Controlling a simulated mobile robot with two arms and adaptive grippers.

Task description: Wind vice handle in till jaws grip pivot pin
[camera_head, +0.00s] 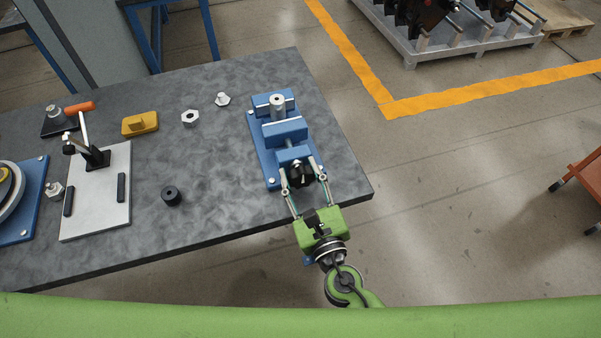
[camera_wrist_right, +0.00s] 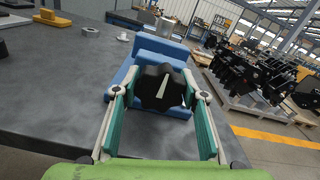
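A blue bench vice (camera_head: 265,150) sits near the table's right edge. A silver pivot pin (camera_head: 278,106) stands upright between its back jaw (camera_head: 262,99) and its front jaw (camera_head: 284,133). I cannot tell whether the front jaw touches the pin. The black lobed vice handle (camera_head: 301,176) is at the near end of the vice, and it fills the middle of the right wrist view (camera_wrist_right: 161,88). My right gripper (camera_head: 301,169) has one finger on each side of the handle, apparently open with small gaps. My left gripper is out of view.
On the dark table (camera_head: 215,175) are a metal plate with a toggle clamp (camera_head: 100,185), a black ring (camera_head: 171,196), a yellow block (camera_head: 140,123), nuts (camera_head: 190,117) and a blue fixture (camera_head: 25,210). The table between these and the vice is clear.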

